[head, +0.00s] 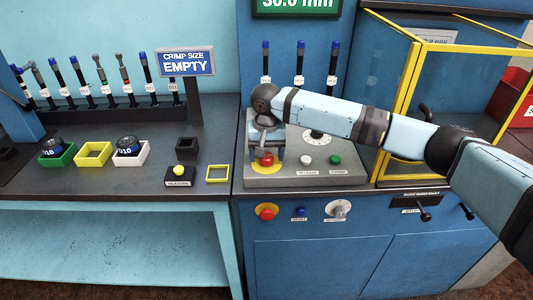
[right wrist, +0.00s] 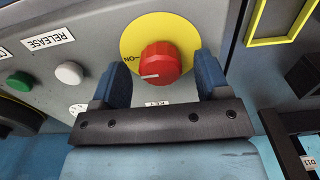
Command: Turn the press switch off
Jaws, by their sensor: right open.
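The press switch is a red round knob on a yellow disc (head: 255,167) on the grey control panel (head: 315,180). In the right wrist view the red knob (right wrist: 160,64) shows a white line pointing left, below the label reading ON. My right gripper (right wrist: 162,78) is open, with its blue fingers on either side of the knob's near part in that view. I cannot tell whether they touch it. In the head view the right gripper (head: 266,145) points down over the knob and hides part of it. My left gripper is not in view.
White button (head: 306,160) and green button (head: 335,160) sit right of the knob, with a dial (head: 316,135) behind. Another red button (head: 266,211) is on the cabinet front. A yellow-framed guard (head: 408,90) stands right. A yellow square frame (head: 218,174) lies left.

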